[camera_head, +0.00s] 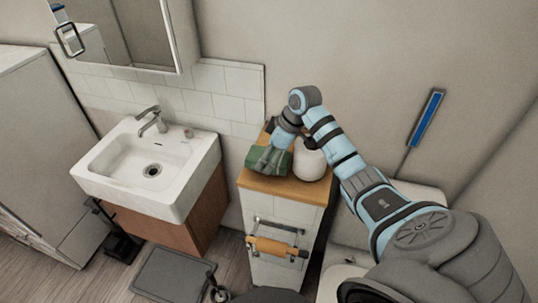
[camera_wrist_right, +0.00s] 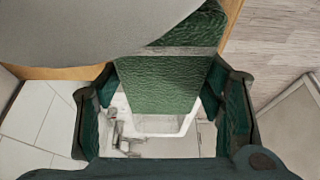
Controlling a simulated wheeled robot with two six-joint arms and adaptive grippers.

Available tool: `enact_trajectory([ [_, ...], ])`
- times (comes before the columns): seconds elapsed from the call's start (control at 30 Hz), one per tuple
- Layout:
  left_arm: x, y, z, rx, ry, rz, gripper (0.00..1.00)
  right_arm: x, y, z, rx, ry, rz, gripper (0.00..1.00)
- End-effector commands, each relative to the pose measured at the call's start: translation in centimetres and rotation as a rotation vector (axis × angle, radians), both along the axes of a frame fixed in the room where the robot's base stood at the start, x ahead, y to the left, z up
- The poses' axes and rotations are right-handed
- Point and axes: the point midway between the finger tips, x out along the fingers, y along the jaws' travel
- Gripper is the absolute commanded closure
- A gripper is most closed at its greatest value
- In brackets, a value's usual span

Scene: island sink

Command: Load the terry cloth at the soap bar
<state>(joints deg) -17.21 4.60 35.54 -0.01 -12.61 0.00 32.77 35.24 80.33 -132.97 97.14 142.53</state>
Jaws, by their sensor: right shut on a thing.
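The green terry cloth (camera_head: 265,161) is at the left part of the wooden top of a narrow tiled cabinet. My right gripper (camera_head: 274,152) reaches down onto it from the right and is shut on it. In the right wrist view the cloth (camera_wrist_right: 160,82) shows between the two dark green fingers of the right gripper (camera_wrist_right: 162,85). Whether the cloth still touches the wooden top is not clear. A small pinkish thing (camera_head: 188,133) on the sink's back rim looks like the soap bar; it is too small to be sure. My left gripper is not in view.
A white rounded jar (camera_head: 309,162) stands on the wooden top (camera_head: 290,187), close to the right gripper. The white sink (camera_head: 120,173) with its grey faucet (camera_head: 151,119) is to the left, across a gap. A paper roll holder (camera_head: 272,248) juts from the cabinet's front.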

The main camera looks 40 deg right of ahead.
Motion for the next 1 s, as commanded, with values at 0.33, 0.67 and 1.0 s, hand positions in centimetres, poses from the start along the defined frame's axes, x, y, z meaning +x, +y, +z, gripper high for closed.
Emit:
enact_trajectory([
  [0.33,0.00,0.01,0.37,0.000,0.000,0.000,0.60,-0.03,0.00,-0.03,0.000,0.001,0.000,0.60],
  [0.67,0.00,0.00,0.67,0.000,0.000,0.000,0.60,-0.08,0.02,-0.14,0.001,0.003,0.000,0.60],
  [1.0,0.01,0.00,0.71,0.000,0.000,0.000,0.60,-0.10,0.02,-0.25,0.001,0.004,0.000,0.60],
])
